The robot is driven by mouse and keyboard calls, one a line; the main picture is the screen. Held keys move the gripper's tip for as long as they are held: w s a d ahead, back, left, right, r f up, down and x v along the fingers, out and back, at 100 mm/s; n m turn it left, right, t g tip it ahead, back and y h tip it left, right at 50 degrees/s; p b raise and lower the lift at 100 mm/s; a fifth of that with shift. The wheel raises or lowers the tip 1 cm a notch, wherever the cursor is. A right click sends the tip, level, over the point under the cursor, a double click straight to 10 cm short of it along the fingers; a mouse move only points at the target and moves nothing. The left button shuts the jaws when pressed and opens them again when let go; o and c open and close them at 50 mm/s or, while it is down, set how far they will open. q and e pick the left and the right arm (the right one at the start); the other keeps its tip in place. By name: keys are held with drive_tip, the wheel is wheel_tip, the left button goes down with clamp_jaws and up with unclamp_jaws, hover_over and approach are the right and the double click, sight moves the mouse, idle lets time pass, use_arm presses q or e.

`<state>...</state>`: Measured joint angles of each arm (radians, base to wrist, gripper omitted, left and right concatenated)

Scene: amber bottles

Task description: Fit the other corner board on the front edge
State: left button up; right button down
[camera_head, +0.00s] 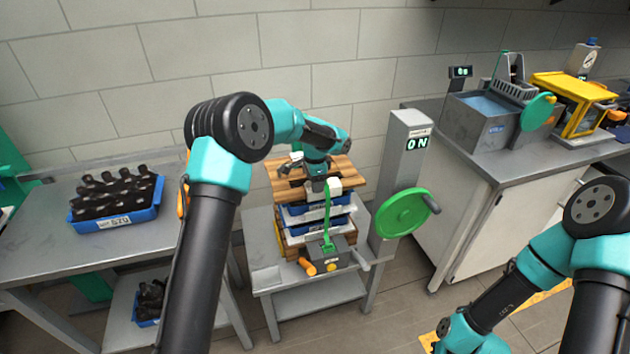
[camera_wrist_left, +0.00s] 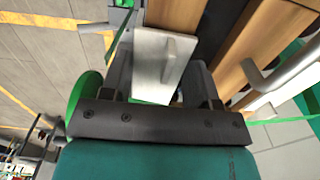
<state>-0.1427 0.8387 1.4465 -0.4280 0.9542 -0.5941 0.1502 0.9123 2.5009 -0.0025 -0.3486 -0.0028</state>
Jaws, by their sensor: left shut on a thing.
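The pale corner board (camera_wrist_left: 150,65) with a small handle sits between the fingers of my left gripper (camera_wrist_left: 163,85) in the left wrist view. In the head view the left gripper (camera_head: 318,180) is over the front part of the stack's slatted wooden top (camera_head: 345,174), and the corner board (camera_head: 334,186) shows at the front edge. Whether it is seated flat on the edge I cannot tell. A second pale board with a handle (camera_wrist_left: 285,78) lies at the opposite edge of the wood in the wrist view. A green strap (camera_head: 327,215) runs down the stack's front. My right gripper is out of view.
Blue crates (camera_head: 320,208) are stacked under the wooden top on a metal table. A green wheel (camera_head: 404,213) stands close on the right. A blue crate of amber bottles (camera_head: 115,217) is on the left bench.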

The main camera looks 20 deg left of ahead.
use_arm(q)
drive_tip(key=shift+f, duration=0.35)
drive_tip(key=o, duration=1)
drive_tip(key=shift+r, duration=0.2)
drive_tip(key=shift+r, duration=3.35)
